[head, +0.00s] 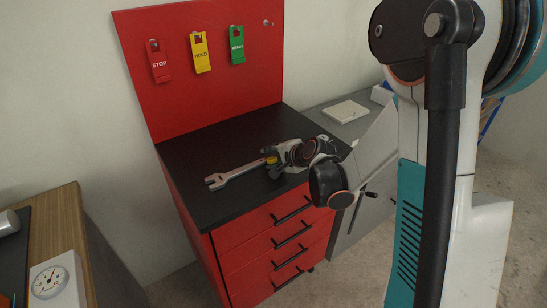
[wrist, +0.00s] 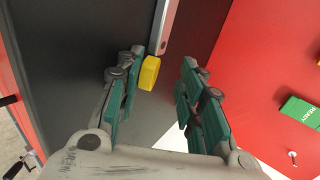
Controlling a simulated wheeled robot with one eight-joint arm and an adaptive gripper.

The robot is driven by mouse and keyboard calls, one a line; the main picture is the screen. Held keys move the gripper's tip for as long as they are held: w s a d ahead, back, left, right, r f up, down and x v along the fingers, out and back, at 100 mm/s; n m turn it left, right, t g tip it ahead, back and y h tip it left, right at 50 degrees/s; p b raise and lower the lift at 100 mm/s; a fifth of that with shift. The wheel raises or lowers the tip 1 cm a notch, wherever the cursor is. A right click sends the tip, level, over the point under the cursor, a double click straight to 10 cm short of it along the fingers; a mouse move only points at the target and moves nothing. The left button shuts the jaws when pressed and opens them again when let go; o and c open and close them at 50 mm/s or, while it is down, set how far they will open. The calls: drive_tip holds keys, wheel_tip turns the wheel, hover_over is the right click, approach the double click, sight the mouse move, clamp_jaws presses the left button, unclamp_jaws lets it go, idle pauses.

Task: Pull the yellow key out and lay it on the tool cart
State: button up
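The yellow key shows as a small yellow block (wrist: 150,73) on the cart's dark top, close to the left finger in the wrist view. In the head view, a small yellow patch of it (head: 271,160) shows beside my gripper (head: 274,167). In the wrist view, my gripper (wrist: 160,88) is open, its fingers wide apart with a clear gap between the key and the right finger. I cannot tell whether the left finger touches the key. The red tool cart (head: 270,226) has a black top (head: 205,154).
A wrench (head: 234,175) lies on the cart top, its far end close to the key. Red, yellow and green tags (head: 201,52) hang on the cart's red back panel (head: 262,84). A wooden-topped bench (head: 62,222) with a dial gauge (head: 50,280) stands left. The cart top's back left is clear.

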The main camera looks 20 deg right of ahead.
drive_tip(key=v, duration=1.2)
drive_tip(key=shift+a+f, duration=0.1)
idle(0.4)
